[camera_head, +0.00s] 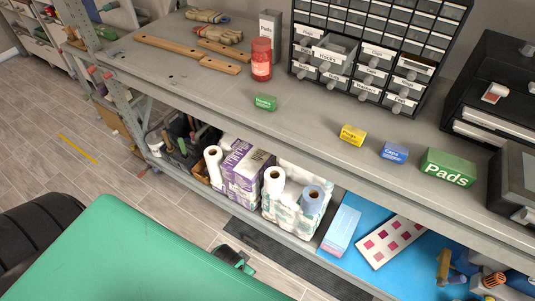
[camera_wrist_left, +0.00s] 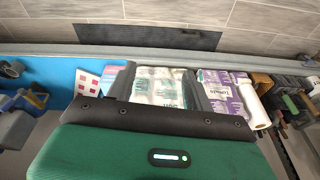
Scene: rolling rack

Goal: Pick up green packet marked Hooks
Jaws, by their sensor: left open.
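The small green packet marked Hooks (camera_head: 266,103) lies on the grey worktop of the rack, left of the middle, in the head view. Nothing touches it. It does not show in the left wrist view. My left gripper (camera_wrist_left: 158,82) is open and empty in the left wrist view, with two dark fingers apart in front of the lower shelf goods. In the head view a small green and black part of it (camera_head: 233,260) seems to show low down, well below and apart from the packet. My right gripper is in neither view.
A drawer cabinet (camera_head: 352,50) with an open Hooks drawer stands behind. A red jar (camera_head: 261,60) is near the packet. Yellow (camera_head: 352,135), blue (camera_head: 394,152) and green Pads (camera_head: 447,167) boxes lie to the right. Worktop around the packet is clear.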

